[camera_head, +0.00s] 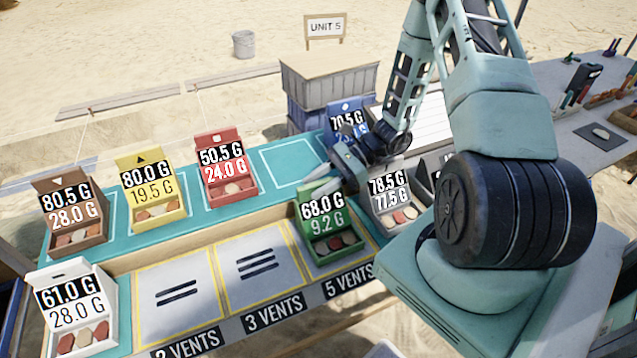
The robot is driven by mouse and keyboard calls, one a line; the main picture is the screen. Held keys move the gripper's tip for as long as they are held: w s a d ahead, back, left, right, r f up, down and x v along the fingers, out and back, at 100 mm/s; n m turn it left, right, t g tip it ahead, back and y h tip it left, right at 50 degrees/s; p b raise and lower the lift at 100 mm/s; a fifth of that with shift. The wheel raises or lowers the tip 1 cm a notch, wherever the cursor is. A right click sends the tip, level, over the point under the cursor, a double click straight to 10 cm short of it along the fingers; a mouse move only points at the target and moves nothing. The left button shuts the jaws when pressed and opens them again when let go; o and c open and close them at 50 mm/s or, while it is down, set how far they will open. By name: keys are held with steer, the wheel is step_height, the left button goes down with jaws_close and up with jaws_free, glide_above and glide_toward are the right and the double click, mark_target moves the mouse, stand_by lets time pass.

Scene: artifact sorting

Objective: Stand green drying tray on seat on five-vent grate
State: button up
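The green drying tray (337,252) stands upright at the right end of the front row, at the seat above the "5 VENTS" label (348,282). Its label panel reads 68.0 G and 9.2 G, and reddish and pale pieces lie in its front. It covers most of that seat, so the grate's slots are hidden. I cannot tell whether it is fully seated. My gripper (318,185) is just behind and above the tray's label panel, pointing down-left. Its fingers are small and partly merge with the panel's top, so contact and opening are unclear.
The three-vent (240,291) and two-vent (160,322) grates are empty. Brown (77,238), yellow (158,208) and red (232,188) trays stand behind. A white tray (110,310) is at front left, a grey tray (398,217) right of the green one, a blue tray (346,106) beyond my gripper.

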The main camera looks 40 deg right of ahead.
steer(key=shift+r, duration=0.2)
steer(key=b+v, duration=0.2)
steer(key=v, duration=1)
step_height(320, 180, up, 4)
steer(key=n+g+h, duration=0.2)
steer(key=n+g, duration=0.4)
steer(key=n, duration=0.1)
glide_above(322, 208)
steer(key=s+a+r+n+g+h, duration=0.2)
steer(key=s+a+n+h, duration=0.1)
steer(key=a+n, duration=0.4)
steer(key=s+a+r+n+t+h, duration=0.2)
steer(key=s+a+n+h, duration=0.1)
steer(key=s+a+n, duration=0.3)
steer(key=s+a+r+n+t+h, duration=0.2)
steer(key=s+a+r+n+h, duration=0.1)
steer(key=s+a+n, duration=0.3)
steer(key=a+n+h, duration=0.1)
steer(key=a+n, duration=0.1)
steer(key=n, duration=0.1)
steer(key=shift+a+r, duration=0.25)
steer(key=shift+r, duration=0.1)
